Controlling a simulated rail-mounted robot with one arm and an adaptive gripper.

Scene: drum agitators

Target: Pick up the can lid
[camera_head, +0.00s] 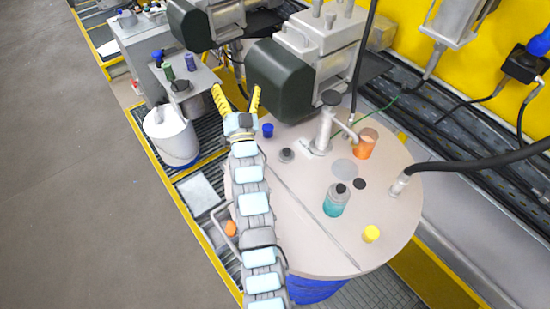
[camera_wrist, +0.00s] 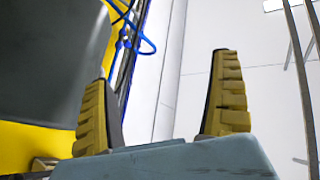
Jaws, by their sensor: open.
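A flat grey disc (camera_head: 345,167), which looks like the can lid, lies on the round beige drum top (camera_head: 310,235) in the head view. It sits just below an open orange can (camera_head: 365,144). My gripper (camera_head: 237,91) is open and raised, its yellow fingers spread and pointing up, to the left of the dark motor housing and well apart from the disc. In the wrist view my gripper (camera_wrist: 162,68) has both fingers apart with nothing between them. The disc is not visible in the wrist view.
A teal bottle (camera_head: 335,202), a small black disc (camera_head: 360,183), a yellow cap (camera_head: 371,233) and a blue cap (camera_head: 268,130) stand on the drum top. The agitator motor (camera_head: 283,82) and its shaft rise at the back. A black hose (camera_head: 470,163) crosses at right.

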